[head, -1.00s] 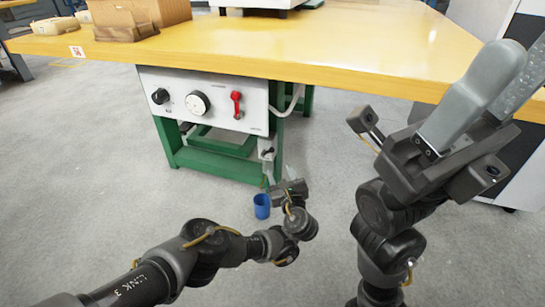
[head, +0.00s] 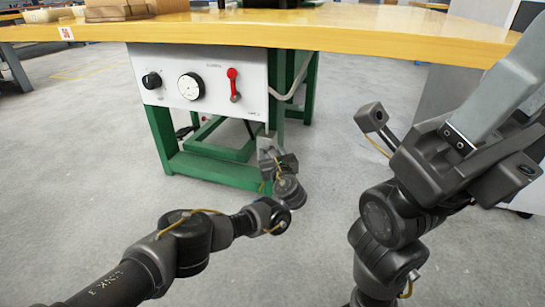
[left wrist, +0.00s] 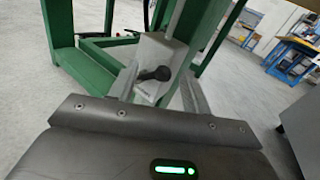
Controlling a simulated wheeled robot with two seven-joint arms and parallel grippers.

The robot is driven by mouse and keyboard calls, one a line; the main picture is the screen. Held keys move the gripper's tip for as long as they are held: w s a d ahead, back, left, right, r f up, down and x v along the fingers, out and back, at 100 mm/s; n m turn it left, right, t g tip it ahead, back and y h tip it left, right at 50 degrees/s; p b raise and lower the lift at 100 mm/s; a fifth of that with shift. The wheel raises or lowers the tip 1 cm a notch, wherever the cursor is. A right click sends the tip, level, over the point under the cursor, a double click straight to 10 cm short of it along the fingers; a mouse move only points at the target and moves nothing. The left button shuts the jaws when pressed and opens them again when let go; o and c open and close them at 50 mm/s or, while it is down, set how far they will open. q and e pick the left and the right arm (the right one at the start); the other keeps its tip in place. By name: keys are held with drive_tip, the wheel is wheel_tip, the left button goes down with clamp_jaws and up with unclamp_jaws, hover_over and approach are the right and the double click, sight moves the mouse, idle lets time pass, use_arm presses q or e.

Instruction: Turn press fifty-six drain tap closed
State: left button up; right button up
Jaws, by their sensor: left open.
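In the left wrist view the drain tap shows as a black handle (left wrist: 155,74) on a pale block (left wrist: 150,92), next to the green frame. The handle lies roughly sideways across the block. My left gripper (left wrist: 160,92) is open, its grey fingers on either side of the block; I cannot tell whether they touch it. In the head view my left gripper (head: 268,150) is low, below the white panel's right end, and hides the tap. My right gripper (head: 495,90) is raised at the right, far from the tap; its jaw opening is unclear.
The white panel (head: 205,98) under the yellow table (head: 330,35) carries a black knob (head: 152,80), a dial (head: 191,86) and a red lever (head: 233,84). The green frame (head: 215,168) stands on the floor. Floor between my arms is clear.

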use_arm(q)
drive_tip(key=shift+c, duration=0.5)
drive_tip(key=c, duration=0.8)
drive_tip(key=r+p, duration=0.1)
drive_tip(key=p, duration=0.2)
drive_tip(key=shift+n+g, duration=0.3)
drive_tip(key=shift+n, duration=0.1)
drive_tip(key=shift+c, duration=0.2)
drive_tip(key=shift+f+h+p, duration=0.25)
drive_tip(key=shift+h+p, duration=0.05)
drive_tip(key=shift+p, duration=0.05)
drive_tip(key=o, duration=0.9)
drive_tip(key=shift+o, duration=0.2)
drive_tip(key=shift+a, duration=0.1)
